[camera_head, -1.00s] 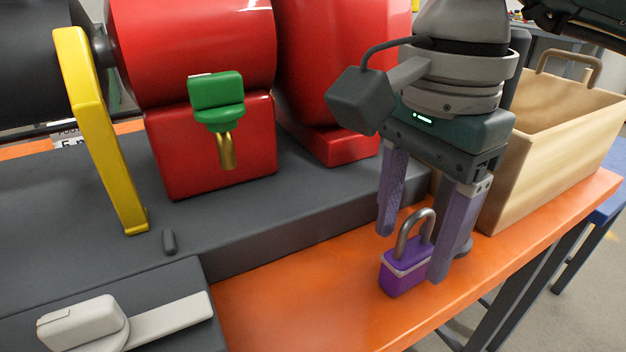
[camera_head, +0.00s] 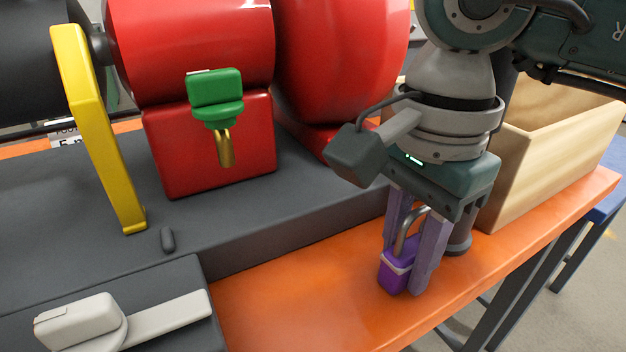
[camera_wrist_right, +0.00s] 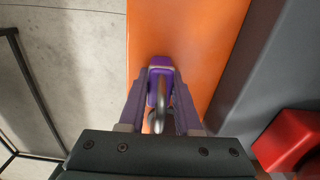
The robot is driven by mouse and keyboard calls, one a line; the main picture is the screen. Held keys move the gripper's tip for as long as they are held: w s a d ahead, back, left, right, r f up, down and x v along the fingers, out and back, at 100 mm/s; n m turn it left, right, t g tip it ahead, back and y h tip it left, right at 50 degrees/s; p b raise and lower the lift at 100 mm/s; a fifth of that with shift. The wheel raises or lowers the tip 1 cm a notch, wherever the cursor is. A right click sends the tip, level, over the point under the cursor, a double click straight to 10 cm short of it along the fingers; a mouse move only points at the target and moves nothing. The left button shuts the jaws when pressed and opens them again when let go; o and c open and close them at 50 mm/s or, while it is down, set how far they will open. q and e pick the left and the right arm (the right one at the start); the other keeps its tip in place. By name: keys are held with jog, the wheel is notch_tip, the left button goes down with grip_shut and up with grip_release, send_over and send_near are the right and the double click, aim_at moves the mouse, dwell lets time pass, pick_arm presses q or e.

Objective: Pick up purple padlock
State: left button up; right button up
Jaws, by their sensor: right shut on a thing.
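The purple padlock (camera_head: 395,272) stands upright on the orange tabletop (camera_head: 310,300), its grey shackle upward. My right gripper (camera_head: 405,275) points down over it, with one finger on each side. The fingers are shut on the padlock. In the right wrist view the padlock (camera_wrist_right: 160,75) sits between the fingertips of my right gripper (camera_wrist_right: 160,90), its shackle toward the palm. Whether the padlock's base still touches the tabletop is hard to tell. My left gripper is not in view.
A grey skid base (camera_head: 290,225) lies to the left, carrying red pump parts (camera_head: 210,150), a green valve handle (camera_head: 215,98) and a yellow bracket (camera_head: 95,130). The front tabletop is clear.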

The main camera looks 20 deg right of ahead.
grip_shut()
